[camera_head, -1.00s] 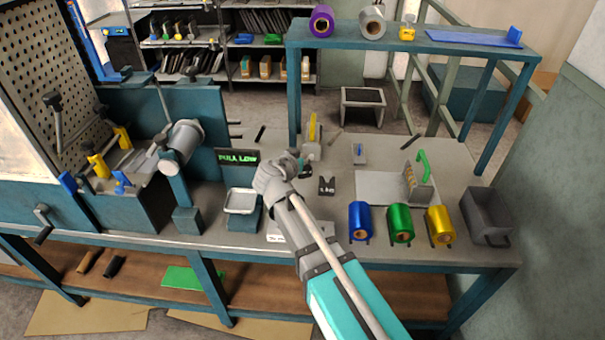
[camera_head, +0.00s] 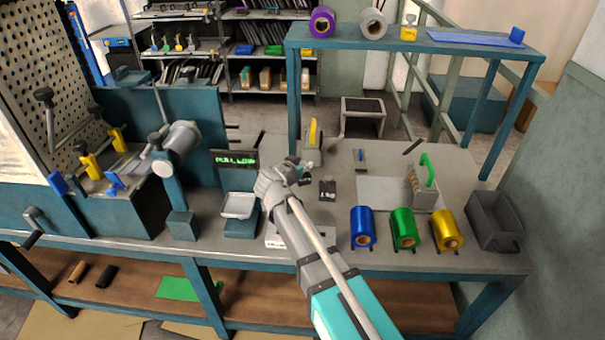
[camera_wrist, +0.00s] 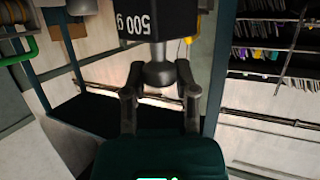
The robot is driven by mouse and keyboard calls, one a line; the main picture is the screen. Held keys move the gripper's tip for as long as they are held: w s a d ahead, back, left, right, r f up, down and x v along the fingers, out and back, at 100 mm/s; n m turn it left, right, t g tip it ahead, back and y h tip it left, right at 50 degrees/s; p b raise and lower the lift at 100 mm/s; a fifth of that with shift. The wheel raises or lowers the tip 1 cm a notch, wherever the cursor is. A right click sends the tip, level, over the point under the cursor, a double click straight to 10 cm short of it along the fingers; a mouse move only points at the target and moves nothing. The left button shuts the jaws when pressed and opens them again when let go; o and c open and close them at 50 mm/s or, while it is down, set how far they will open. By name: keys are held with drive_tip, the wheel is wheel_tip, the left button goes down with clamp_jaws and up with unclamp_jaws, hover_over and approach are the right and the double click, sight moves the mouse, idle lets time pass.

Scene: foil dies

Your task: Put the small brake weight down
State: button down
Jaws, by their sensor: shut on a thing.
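The small brake weight (camera_wrist: 160,22) is black, marked "500 g" in upside-down print in the wrist view. Its grey neck and knob (camera_wrist: 160,72) sit between the fingers of my gripper (camera_wrist: 160,82), which is shut on it. In the head view my gripper (camera_head: 302,171) is over the bench, right of the "PULL LOW" display (camera_head: 235,159), and mostly hides the weight. Another dark weight (camera_head: 327,189) stands on the bench just right of my gripper; its marking is too small to read. I cannot tell the held weight's height above the bench.
A pale tray on a teal stand (camera_head: 238,205) is left of my arm. A yellow-topped device (camera_head: 314,133) stands behind the gripper. Blue (camera_head: 362,228), green (camera_head: 404,229) and gold (camera_head: 446,230) foil rolls line the front right, beside a grey bin (camera_head: 495,222). A white plate (camera_head: 285,242) lies partly under my arm.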

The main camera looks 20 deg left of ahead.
drive_tip(key=shift+w+a+f+b, duration=0.2)
drive_tip(key=shift+w+f+b, duration=0.3)
drive_tip(key=shift+f+b, duration=0.25)
drive_tip(key=shift+s+f+b, duration=0.1)
drive_tip(key=shift+f+b, duration=1.15)
drive_tip(key=shift+f, duration=0.05)
drive_tip(key=shift+f+b, duration=0.6)
drive_tip(key=shift+c, duration=2)
unclamp_jaws()
drive_tip(key=shift+r, duration=0.2)
drive_tip(key=shift+r+p, duration=0.7)
drive_tip(key=shift+p, duration=0.15)
drive_tip(key=p+v, duration=0.3)
drive_tip(key=v, duration=0.9)
drive_tip(key=shift+f+p, duration=0.25)
drive_tip(key=shift+p, duration=0.1)
